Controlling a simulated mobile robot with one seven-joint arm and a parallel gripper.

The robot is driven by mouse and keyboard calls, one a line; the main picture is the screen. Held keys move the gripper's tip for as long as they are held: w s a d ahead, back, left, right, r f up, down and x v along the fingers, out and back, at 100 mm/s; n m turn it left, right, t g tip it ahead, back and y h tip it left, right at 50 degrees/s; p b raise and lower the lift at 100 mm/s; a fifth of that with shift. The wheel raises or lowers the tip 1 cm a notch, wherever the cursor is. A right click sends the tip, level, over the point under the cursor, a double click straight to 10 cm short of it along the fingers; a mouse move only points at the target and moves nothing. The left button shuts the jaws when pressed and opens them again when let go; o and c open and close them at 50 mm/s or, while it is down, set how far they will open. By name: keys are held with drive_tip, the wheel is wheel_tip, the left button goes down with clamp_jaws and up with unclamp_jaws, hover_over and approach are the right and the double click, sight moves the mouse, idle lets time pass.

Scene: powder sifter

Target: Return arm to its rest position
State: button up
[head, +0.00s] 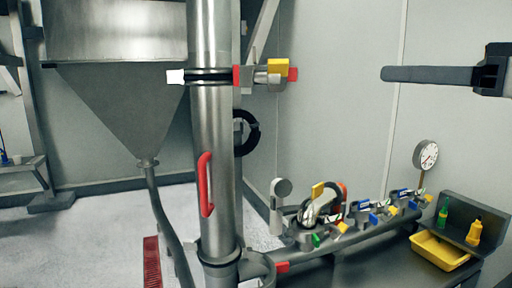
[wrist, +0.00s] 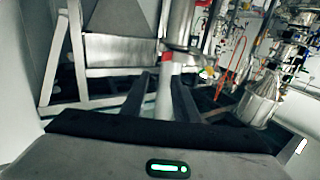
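My gripper (head: 386,74) shows side-on at the upper right of the head view, its dark fingers pointing left in free air in front of the pale wall. In the wrist view my gripper's two dark fingertips (wrist: 162,78) stand apart with a gap between them. Nothing is held between them; the steel pipe behind shows through the gap. My gripper touches nothing that I can see. Most of my arm is out of view.
A thick vertical steel pipe (head: 212,130) with a red handle (head: 205,184) stands left of centre, beside a steel hopper (head: 118,95). A yellow-and-red valve (head: 278,72) juts from the pipe. Low right are valves, a gauge (head: 426,154) and a yellow tray (head: 440,252).

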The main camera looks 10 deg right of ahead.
drive_tip(key=s+a+f+m+g+h+p, duration=0.1)
drive_tip(key=s+a+h+p, duration=0.2)
drive_tip(key=a, duration=0.4)
drive_tip(key=s+a+f+m+g+h+p, duration=0.1)
drive_tip(key=s+a+h+p, duration=0.15)
drive_tip(key=a, duration=0.55)
wheel_tip(320, 180, down, 23)
drive_tip(key=s+a+m+g+h+p, duration=0.1)
drive_tip(key=s+m+g+h+p, duration=0.1)
drive_tip(key=m+g+h+p, duration=0.3)
drive_tip(key=shift+s+a+m+g+h, duration=0.35)
drive_tip(key=shift+m+h, duration=0.35)
drive_tip(key=shift+h, duration=0.15)
